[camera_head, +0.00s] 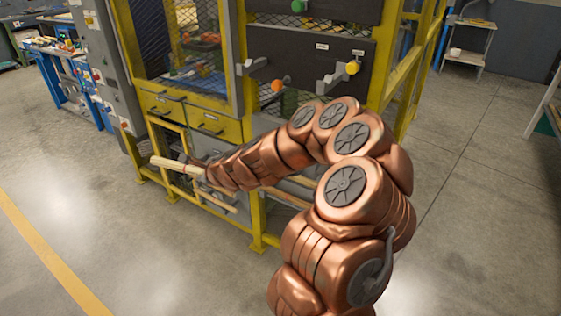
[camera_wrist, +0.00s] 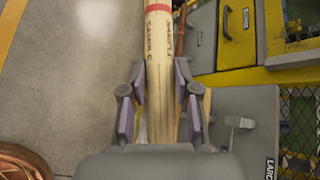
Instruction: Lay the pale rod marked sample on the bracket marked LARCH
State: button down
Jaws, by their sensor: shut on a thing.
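The pale rod (camera_wrist: 158,40) has dark lettering that seems to read "SAMPLE". My gripper (camera_wrist: 161,75) is shut on it, one finger on each side, in the wrist view. In the head view the pale rod (camera_head: 172,164) sticks out to the left of my gripper (camera_head: 192,168), in front of the yellow frame. A label reading LARCH (camera_wrist: 270,168) is on a grey plate (camera_wrist: 262,105) at the lower right of the wrist view. A light grey bracket (camera_wrist: 238,122) juts from this plate, right of my gripper and apart from the rod.
A dark panel (camera_head: 300,58) bears grey brackets, an orange knob (camera_head: 277,86), a yellow knob (camera_head: 352,68) and small unreadable labels. Yellow drawers (camera_head: 208,122) and frame posts stand close behind my gripper. Another pale rod (camera_head: 218,201) shows low in the frame. Floor at left is clear.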

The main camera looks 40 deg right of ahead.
jog(key=s+d+r+m+b, duration=0.1)
jog(key=s+d, duration=0.3)
jog(key=d, duration=0.3)
jog(key=s+d+m+g+b, duration=0.1)
jog(key=s+d+m+b, duration=0.1)
jog(key=s+d, duration=0.35)
jog(key=s+d+r+m+b, duration=0.1)
jog(key=s+d, duration=0.2)
jog(key=d, duration=0.5)
jog(key=w+d, duration=0.1)
jog(key=d, duration=0.2)
jog(key=w+d+b, duration=0.1)
jog(key=d, duration=0.3)
jog(key=w+d, duration=0.1)
jog(key=d, duration=0.3)
jog(key=shift+w+f, duration=0.35)
jog(key=shift+f, duration=0.05)
jog(key=shift+a+f+b, duration=0.1)
jog(key=shift+f+b, duration=0.4)
jog(key=shift+f, duration=0.65)
grip_release()
